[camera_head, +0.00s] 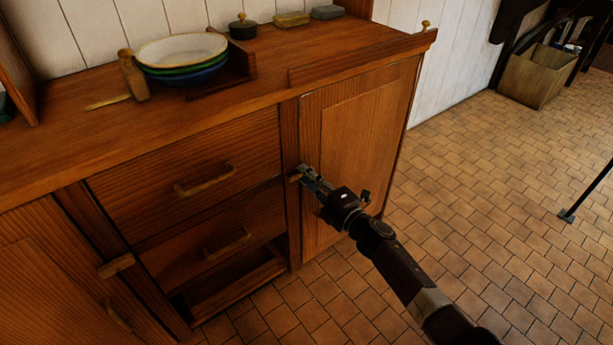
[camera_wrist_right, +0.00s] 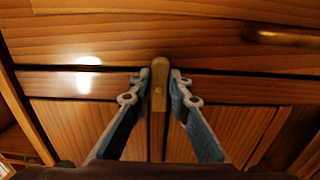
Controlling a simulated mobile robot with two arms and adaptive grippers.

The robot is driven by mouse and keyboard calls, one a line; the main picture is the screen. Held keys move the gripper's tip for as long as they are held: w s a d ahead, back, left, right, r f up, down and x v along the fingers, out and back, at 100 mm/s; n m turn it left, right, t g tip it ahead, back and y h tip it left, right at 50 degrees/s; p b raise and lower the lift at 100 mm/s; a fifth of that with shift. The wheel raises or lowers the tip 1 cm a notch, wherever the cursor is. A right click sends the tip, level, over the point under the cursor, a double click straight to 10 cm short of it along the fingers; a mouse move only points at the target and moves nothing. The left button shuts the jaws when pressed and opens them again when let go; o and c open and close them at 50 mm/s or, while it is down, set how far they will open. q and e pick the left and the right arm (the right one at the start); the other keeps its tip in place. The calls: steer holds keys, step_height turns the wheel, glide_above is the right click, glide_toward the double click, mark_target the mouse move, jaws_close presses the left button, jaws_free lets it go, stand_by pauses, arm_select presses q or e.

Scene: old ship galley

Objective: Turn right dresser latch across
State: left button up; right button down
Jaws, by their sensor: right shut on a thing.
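The right dresser latch (camera_head: 295,178) is a small wooden bar on the post between the drawers and the right door (camera_head: 365,150). The right door is closed. My right gripper (camera_head: 306,174) is at the latch; in the right wrist view its two fingers (camera_wrist_right: 159,80) are shut on the latch, one on each side. The fingers hide part of the latch in the head view. My left gripper is not in view.
Drawers with wooden handles (camera_head: 205,181) are left of the post. Another latch (camera_head: 116,265) is at the left door. Stacked bowls (camera_head: 182,55), a wooden mallet-like item (camera_head: 132,75) and a small dark pot (camera_head: 243,27) stand on top.

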steer(key=shift+f, duration=0.1)
steer(key=c, duration=1.8)
jaws_free()
steer(key=shift+s+d, duration=0.1)
steer(key=v, duration=1.1)
steer(key=shift+s+d, duration=0.2)
steer(key=shift+s, duration=0.15)
